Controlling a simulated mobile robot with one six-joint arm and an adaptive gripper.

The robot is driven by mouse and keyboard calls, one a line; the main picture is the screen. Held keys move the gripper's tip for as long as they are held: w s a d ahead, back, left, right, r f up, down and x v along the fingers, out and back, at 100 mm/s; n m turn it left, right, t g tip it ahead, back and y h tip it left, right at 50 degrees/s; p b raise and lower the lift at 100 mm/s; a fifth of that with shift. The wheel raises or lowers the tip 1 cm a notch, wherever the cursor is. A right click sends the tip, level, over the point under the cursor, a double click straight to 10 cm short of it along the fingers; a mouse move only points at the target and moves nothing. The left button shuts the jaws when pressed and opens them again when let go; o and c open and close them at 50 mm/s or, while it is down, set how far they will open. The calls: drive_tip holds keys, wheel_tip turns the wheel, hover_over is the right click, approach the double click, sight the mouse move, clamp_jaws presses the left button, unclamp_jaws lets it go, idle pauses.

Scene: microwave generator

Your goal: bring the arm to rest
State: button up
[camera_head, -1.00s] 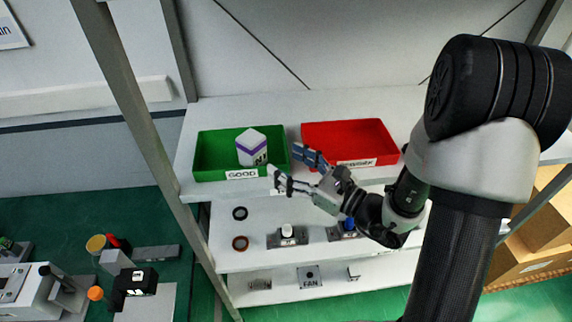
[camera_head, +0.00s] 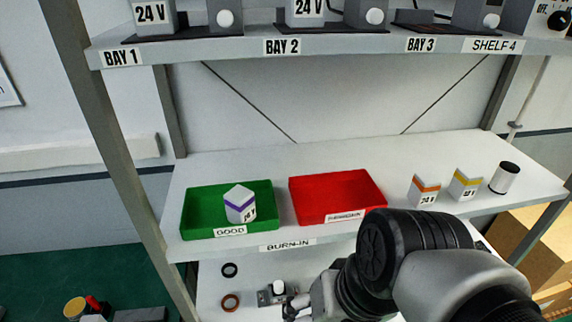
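My arm (camera_head: 415,262) is folded low at the lower right, in front of the shelving. The end of my gripper (camera_head: 294,307) shows only in part at the bottom edge, below the burn-in shelf. Its fingers are mostly cut off or hidden, so I cannot tell whether it is open or shut. A white block with a purple band (camera_head: 240,205) stands in the green GOOD tray (camera_head: 198,208), apart from my gripper. The red tray (camera_head: 335,195) beside it is empty.
Blocks with orange (camera_head: 424,190) and yellow (camera_head: 465,184) bands and a white cylinder (camera_head: 505,177) stand on the burn-in shelf's right. Above is a shelf (camera_head: 345,45) with several 24 V units.

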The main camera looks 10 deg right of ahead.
drive_tip(key=d+r, duration=0.1)
drive_tip(key=d+n+t+h, duration=0.1)
drive_tip(key=w+d+r+t+h, duration=0.1)
drive_tip(key=shift+w+d+r+n, duration=0.1)
drive_tip(key=shift+d+r+n, duration=0.2)
drive_tip(key=shift+d+n, duration=0.1)
